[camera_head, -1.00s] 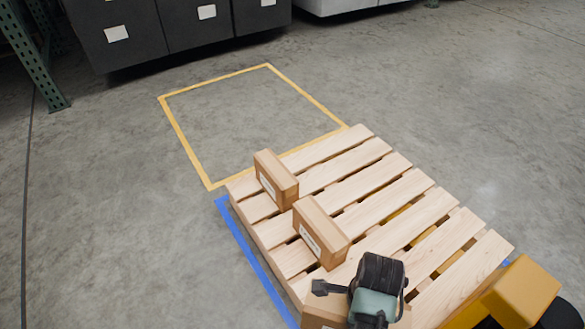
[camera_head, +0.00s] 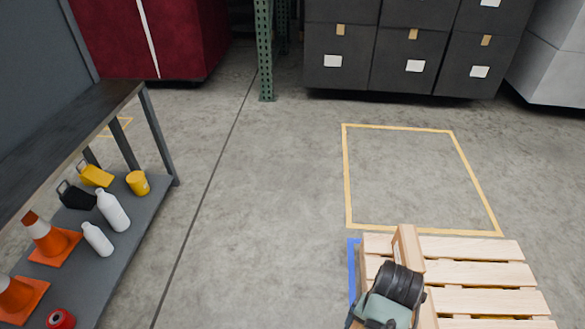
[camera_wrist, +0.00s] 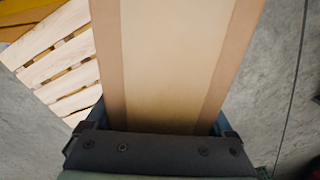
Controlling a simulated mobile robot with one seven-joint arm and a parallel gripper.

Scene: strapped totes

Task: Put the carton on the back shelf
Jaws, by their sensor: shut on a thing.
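My gripper (camera_head: 388,300) is low in the head view, over the left part of the pallet. In the wrist view the jaws (camera_wrist: 160,135) are shut on a brown carton (camera_wrist: 170,60), which fills the middle of that picture. In the head view a tan carton (camera_head: 408,248) shows just beyond the gripper; I cannot tell whether it is the held one or one standing on the pallet. At the left is a dark shelf unit. Its upper board (camera_head: 75,120) looks bare; its lower board (camera_head: 130,225) holds cones, bottles and yellow items.
The wooden pallet (camera_head: 480,272) is at the lower right, with a yellow floor outline (camera_head: 347,180) beyond it. Dark bins (camera_head: 405,65), a green rack post (camera_head: 264,50) and a red covered load (camera_head: 190,40) stand at the back. Open floor (camera_head: 250,200) lies between shelf and pallet.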

